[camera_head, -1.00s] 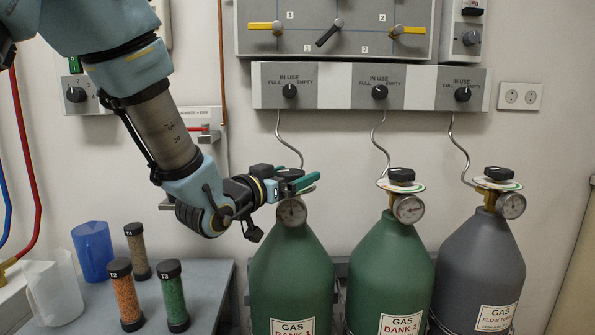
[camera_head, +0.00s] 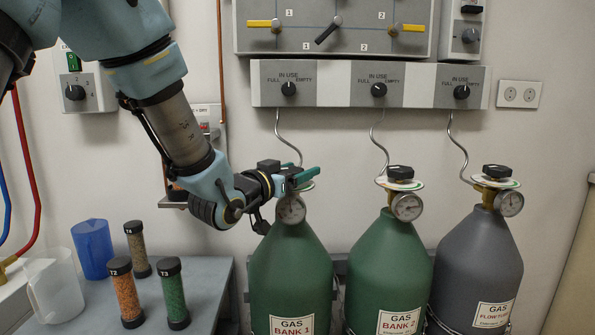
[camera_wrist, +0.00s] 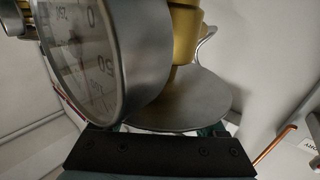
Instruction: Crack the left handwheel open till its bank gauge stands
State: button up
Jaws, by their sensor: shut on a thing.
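The left handwheel (camera_head: 291,171) is a dark knob on top of the green GAS BANK 1 cylinder (camera_head: 290,275), mostly hidden by my gripper. My gripper (camera_head: 302,177) is shut on it, with teal fingers lying across the valve top. The bank gauge (camera_head: 291,209), small and round, sits just below on the valve. In the wrist view the gauge (camera_wrist: 85,65) is large at the left, its dial seen obliquely and upside down; I cannot make out where its needle stands. A grey disc (camera_wrist: 180,100) and a brass valve stem (camera_wrist: 186,35) show beside it.
The GAS BANK 2 cylinder (camera_head: 390,270) and a grey cylinder (camera_head: 475,260) stand to the right, each with its own knob and gauge. A panel with IN USE knobs (camera_head: 370,85) is above. Tubes (camera_head: 173,293) and jugs (camera_head: 93,248) stand on the left table.

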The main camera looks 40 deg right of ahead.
jog(key=c, duration=0.5)
jog(key=shift+f+n+t+b, duration=0.1)
jog(key=shift+n+t+b, duration=0.25)
jog(key=shift+b, duration=0.2)
jog(key=shift+t+b, duration=0.35)
jog(key=n+t+b, duration=0.1)
jog(key=n+t+y+b, duration=0.1)
jog(key=t, duration=0.1)
jog(key=shift+w+a+y, duration=0.1)
jog(key=shift+w+y, duration=0.1)
jog(key=shift+y, duration=0.1)
jog(key=shift+w+a+n+t+y+b, duration=0.15)
jog(key=shift+w+n+t+y+b, duration=0.1)
jog(key=shift+n+t+y, duration=0.6)
jog(key=shift+w+a+n+t+y+b, duration=0.2)
jog(key=shift+n+t+y, duration=0.45)
jog(key=shift+n+t, duration=0.4)
jog(key=o, duration=1.3)
jog(key=shift+o, duration=0.2)
